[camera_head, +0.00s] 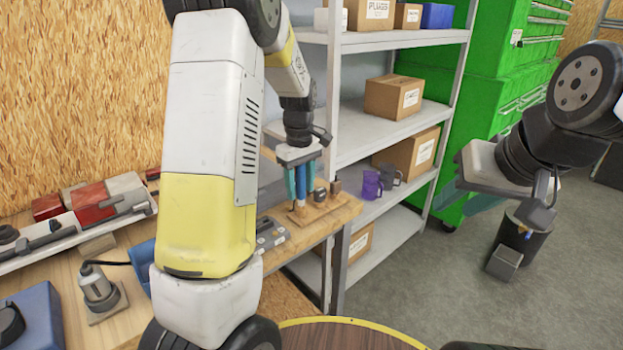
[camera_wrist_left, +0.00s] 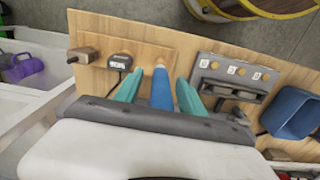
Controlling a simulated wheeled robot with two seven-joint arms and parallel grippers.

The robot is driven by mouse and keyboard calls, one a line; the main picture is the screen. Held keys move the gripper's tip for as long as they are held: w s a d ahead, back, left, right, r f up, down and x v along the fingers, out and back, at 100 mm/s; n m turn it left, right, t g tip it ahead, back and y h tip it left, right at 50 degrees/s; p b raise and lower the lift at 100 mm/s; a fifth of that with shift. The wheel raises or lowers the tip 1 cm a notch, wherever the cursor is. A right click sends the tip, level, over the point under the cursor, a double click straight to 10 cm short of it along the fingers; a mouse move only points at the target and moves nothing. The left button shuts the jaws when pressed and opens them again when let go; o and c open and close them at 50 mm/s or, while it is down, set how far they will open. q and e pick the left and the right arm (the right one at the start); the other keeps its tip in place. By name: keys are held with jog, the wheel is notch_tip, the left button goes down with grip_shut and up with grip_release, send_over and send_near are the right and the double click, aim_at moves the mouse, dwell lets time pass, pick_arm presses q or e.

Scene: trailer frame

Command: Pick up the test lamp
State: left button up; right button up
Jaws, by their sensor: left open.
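A slim blue upright piece with a pale end, which looks like the test lamp (camera_head: 301,183), stands at the wooden board on the bench end. It also shows in the left wrist view (camera_wrist_left: 161,90). My left gripper (camera_head: 302,186) points down with its two teal fingers apart, one on each side of the blue piece. My right gripper (camera_head: 485,203) is at the right, over the floor, far from the lamp.
On the board (camera_head: 330,210) are a small dark gauge (camera_head: 320,194) and a brown block (camera_head: 336,187). A grey switch panel (camera_wrist_left: 230,80) and blue bin (camera_wrist_left: 292,112) are close by. A shelf (camera_head: 390,125) with purple mug (camera_head: 371,186) stands behind; green cabinets (camera_head: 510,60) are beyond.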

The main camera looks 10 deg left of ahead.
pick_arm(q)
jog(key=c, duration=0.9)
